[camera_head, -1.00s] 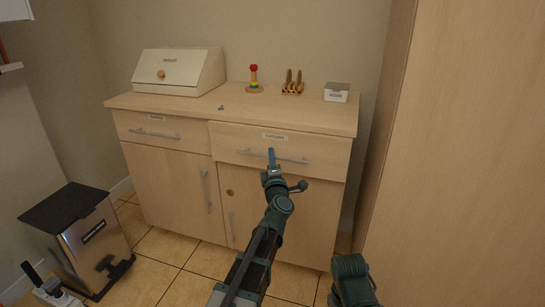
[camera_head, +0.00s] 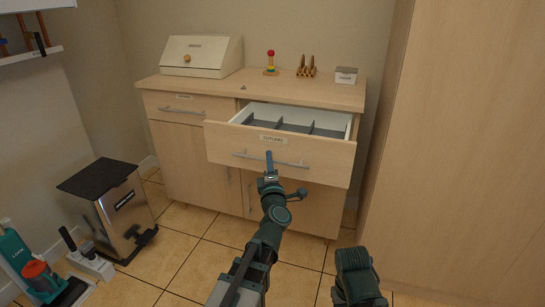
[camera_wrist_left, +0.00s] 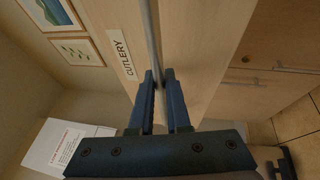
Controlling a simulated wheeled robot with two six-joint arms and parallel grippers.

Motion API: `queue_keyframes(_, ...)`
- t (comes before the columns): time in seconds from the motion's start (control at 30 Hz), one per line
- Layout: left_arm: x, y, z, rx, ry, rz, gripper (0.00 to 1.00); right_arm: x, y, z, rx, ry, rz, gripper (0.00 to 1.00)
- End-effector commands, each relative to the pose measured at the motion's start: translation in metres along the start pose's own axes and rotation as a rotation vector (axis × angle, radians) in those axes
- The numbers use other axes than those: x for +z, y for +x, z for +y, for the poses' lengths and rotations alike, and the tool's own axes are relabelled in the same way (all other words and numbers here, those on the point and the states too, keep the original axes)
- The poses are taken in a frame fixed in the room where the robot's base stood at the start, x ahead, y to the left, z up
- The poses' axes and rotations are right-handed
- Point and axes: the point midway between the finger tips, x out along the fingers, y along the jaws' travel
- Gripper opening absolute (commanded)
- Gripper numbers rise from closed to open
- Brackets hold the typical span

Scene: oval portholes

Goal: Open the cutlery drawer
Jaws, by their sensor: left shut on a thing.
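The cutlery drawer (camera_head: 225,146) is at the upper right of the wooden cabinet and stands well out from it. Its white inside with dark grey dividers shows, and I see no cutlery in it. Its front bears a label reading CUTLERY, also seen in the left wrist view (camera_wrist_left: 122,54). My left gripper (camera_head: 269,160) is shut on the drawer's long metal bar handle (camera_head: 295,164). In the left wrist view the blue fingers (camera_wrist_left: 160,84) close around the handle bar (camera_wrist_left: 151,35). My right gripper is out of view; only a dark part of that arm shows at the bottom.
A cream bread box (camera_head: 201,57), a ring stacker (camera_head: 270,64), a wooden rack (camera_head: 306,67) and a small grey-lidded box (camera_head: 346,75) stand on the cabinet top. A shut drawer (camera_head: 190,106) is at left. A bin (camera_head: 120,210) stands on the floor. A tall wooden panel (camera_head: 460,150) borders the right.

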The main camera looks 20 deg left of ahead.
Motion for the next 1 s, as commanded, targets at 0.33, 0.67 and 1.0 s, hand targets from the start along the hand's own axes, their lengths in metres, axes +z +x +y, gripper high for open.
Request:
queue_keyframes(0.33,-0.0008,-0.004,0.0006,-0.001,0.0,-0.002,0.0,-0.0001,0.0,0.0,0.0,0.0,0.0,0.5)
queue_keyframes(0.67,-0.0011,-0.0037,0.0007,0.0,0.0,-0.001,0.45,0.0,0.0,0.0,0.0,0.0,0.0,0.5)
queue_keyframes(1.0,-0.0029,-0.0059,0.0005,0.0,0.0,0.0,0.45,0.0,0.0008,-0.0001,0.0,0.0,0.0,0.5)
